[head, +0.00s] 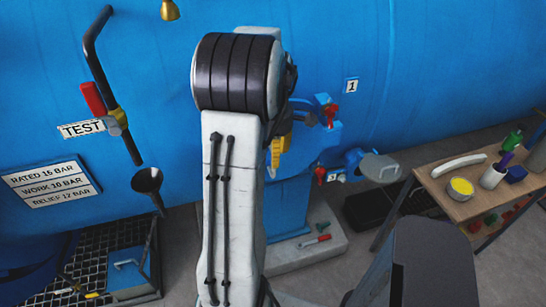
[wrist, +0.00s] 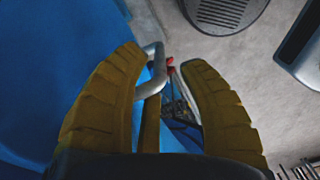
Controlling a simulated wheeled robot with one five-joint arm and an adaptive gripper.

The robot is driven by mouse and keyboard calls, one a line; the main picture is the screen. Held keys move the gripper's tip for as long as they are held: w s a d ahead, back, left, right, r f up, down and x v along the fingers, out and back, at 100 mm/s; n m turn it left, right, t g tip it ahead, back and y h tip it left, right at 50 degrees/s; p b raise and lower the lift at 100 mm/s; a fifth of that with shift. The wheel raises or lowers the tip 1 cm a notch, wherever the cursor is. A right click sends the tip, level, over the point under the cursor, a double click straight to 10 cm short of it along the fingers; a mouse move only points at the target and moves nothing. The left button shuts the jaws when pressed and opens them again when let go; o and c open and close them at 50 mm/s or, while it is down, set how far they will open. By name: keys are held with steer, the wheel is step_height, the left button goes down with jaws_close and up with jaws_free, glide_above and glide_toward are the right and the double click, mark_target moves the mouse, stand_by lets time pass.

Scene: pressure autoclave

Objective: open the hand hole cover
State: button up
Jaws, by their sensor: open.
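My gripper (head: 279,150) is partly hidden behind my arm in the head view, close to blue fittings on the big blue vessel. A blue surface (wrist: 50,60) lies left of the handle. A blue round part (head: 322,137) shows right of my gripper, with a red-handled piece (head: 331,111) above it. I cannot tell which part is the hand hole cover; my arm hides much of this area.
A lower blue fitting (head: 352,162) with a grey disc (head: 380,168) sticks out at right. A wooden table (head: 455,200) with cups and tools stands beyond it. A black funnel (head: 147,181) is at left.

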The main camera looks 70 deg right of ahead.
steer(key=shift+f, duration=1)
steer(key=shift+c, duration=0.2)
jaws_close()
